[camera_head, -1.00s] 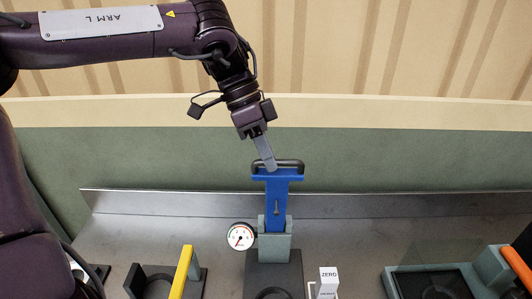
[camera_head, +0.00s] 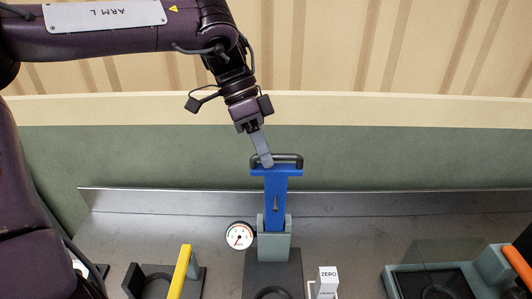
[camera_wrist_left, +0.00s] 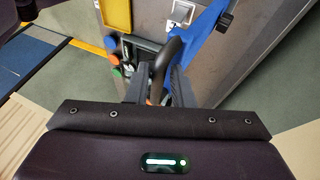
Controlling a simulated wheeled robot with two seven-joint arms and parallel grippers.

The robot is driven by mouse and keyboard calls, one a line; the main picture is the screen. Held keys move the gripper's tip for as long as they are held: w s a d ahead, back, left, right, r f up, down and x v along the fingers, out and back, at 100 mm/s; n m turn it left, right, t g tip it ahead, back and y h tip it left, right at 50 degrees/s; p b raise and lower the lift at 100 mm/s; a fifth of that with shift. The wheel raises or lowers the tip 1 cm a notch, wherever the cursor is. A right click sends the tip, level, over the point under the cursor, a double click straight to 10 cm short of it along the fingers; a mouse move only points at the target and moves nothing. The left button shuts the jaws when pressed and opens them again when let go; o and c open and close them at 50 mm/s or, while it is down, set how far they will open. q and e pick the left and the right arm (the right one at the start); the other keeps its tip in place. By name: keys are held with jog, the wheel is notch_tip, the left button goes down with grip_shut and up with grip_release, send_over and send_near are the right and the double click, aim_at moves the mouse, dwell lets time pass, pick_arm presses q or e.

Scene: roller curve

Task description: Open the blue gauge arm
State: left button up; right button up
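The blue gauge arm (camera_head: 275,200) stands raised from its grey-green bracket (camera_head: 274,243) in the head view. A dark handle (camera_head: 289,157) spans its top end. My left gripper (camera_head: 265,160) is at the left part of this handle, reaching down from above. In the left wrist view the dark handle (camera_wrist_left: 163,66) runs between the two fingers of my left gripper (camera_wrist_left: 160,88), which are closed around it. The blue arm also shows there at the upper right (camera_wrist_left: 202,32). My right gripper is not in view.
A round dial gauge (camera_head: 239,236) is left of the bracket. A yellow lever (camera_head: 180,271) stands at the left and a white ZERO block (camera_head: 328,283) at the right. An orange-handled fixture (camera_head: 517,268) is far right. A metal ledge (camera_head: 400,205) runs behind.

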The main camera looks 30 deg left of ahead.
pick_arm(q)
jog(key=v, duration=0.7)
jog(key=shift+r+b, duration=0.25)
jog(key=shift+b, duration=0.2)
jog(key=shift+s, duration=0.1)
jog(key=shift+s, duration=0.1)
